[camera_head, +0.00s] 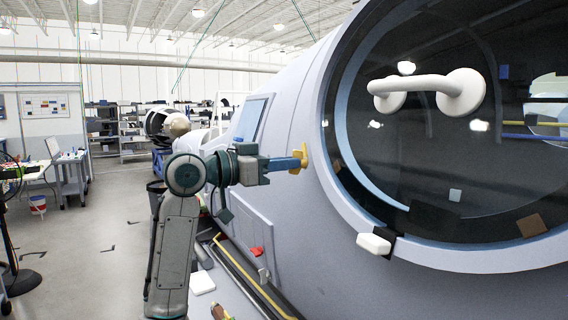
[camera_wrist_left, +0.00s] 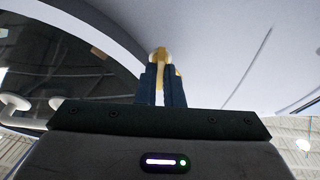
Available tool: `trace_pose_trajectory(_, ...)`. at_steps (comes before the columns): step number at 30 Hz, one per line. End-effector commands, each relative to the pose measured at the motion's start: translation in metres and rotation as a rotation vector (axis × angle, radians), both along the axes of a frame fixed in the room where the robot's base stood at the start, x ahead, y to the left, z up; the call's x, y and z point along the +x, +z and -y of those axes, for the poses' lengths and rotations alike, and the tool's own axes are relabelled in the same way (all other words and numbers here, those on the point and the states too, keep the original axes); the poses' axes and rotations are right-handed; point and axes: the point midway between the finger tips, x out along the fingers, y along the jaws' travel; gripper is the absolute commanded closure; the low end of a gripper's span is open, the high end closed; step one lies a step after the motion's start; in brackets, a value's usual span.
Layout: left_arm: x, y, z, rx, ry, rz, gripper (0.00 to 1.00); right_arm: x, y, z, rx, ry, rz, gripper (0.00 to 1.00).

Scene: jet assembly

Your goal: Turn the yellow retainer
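The yellow retainer (camera_head: 302,157) sits on the grey jet fuselage, just left of the large round window's rim. Its tabs point roughly up and down in the head view. My left gripper (camera_head: 293,163) reaches it from the left with its blue fingers level. In the left wrist view, the retainer (camera_wrist_left: 161,55) stands between the two blue fingertips (camera_wrist_left: 161,75), which lie close on both sides of it. The gripper looks shut on it. The retainer's base is partly hidden behind the fingers. My right gripper is in neither view.
A white handle (camera_head: 428,88) is fixed on the dark round window (camera_head: 440,180). A white block (camera_head: 374,243) sits on the rim's lower left. A red piece (camera_head: 257,251) lies below my left arm. Open floor (camera_head: 105,225) lies to the left.

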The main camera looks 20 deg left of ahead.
Motion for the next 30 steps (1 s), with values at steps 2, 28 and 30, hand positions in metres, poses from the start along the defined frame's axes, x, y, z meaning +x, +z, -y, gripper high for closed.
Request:
trace_pose_trajectory(2,0.000,0.000,0.000,0.000,0.001,0.000,1.00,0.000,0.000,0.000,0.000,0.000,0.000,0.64)
trace_pose_trajectory(28,0.002,-0.001,-0.002,0.333,-0.106,0.328,1.00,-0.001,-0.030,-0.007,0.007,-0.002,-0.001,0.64)
trace_pose_trajectory(30,0.002,0.000,-0.002,0.379,-0.121,0.374,1.00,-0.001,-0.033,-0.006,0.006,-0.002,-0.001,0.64)
